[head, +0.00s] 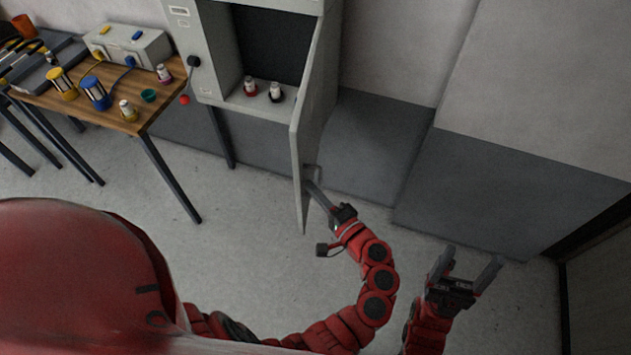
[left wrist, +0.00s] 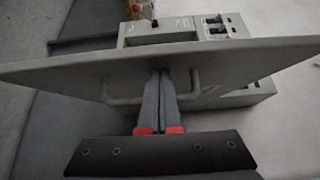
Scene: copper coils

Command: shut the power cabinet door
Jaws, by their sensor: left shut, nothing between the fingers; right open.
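The grey power cabinet (head: 220,60) stands at the top middle of the head view. Its door (head: 308,110) is swung wide open toward me from the cabinet's right side, and the door panel also shows in the left wrist view (left wrist: 240,57). A bar handle (left wrist: 122,101) is on the door's outer face. My left gripper (head: 310,184) is shut and empty at that outer face, by the handle. Its fingertips (left wrist: 160,74) overlap the handle's middle; I cannot tell whether they touch the panel. My right gripper (head: 468,265) is open and empty, right of the door.
Two small bottles (head: 263,90) stand on the cabinet's bottom ledge near the opening. A wooden table (head: 130,122) at left holds coils, a grey power box (head: 128,47) and small containers. A grey wall (head: 540,80) is behind the door at right. The floor around the door is clear.

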